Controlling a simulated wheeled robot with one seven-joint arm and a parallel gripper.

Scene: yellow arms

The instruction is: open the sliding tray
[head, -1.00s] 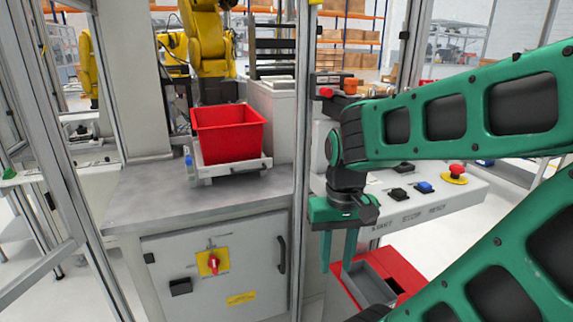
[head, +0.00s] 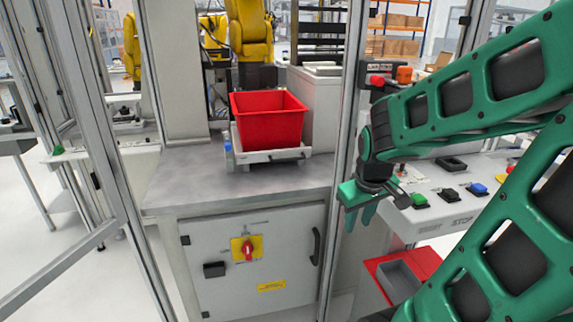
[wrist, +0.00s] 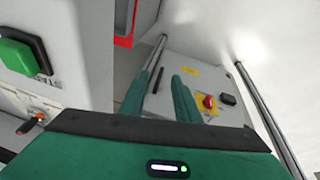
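The sliding tray (head: 284,155) is a light grey, low tray on the metal worktop, inside the framed cell. A red bin (head: 268,122) stands on it. A small blue item shows at the tray's left end. My gripper (head: 358,216) is to the right of the tray, beyond a vertical frame post, and touches neither tray nor bin. In the wrist view its two green fingers (wrist: 163,88) are apart with nothing between them. Only a red edge, perhaps of a bin, shows at the top there; I cannot make out the tray in that view.
A metal post (head: 346,150) stands between my gripper and the tray. A control panel (head: 455,205) with buttons lies to the right. Below the worktop (head: 190,185) is a cabinet with a red switch (head: 248,250). A yellow robot arm (head: 250,30) stands behind the bin.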

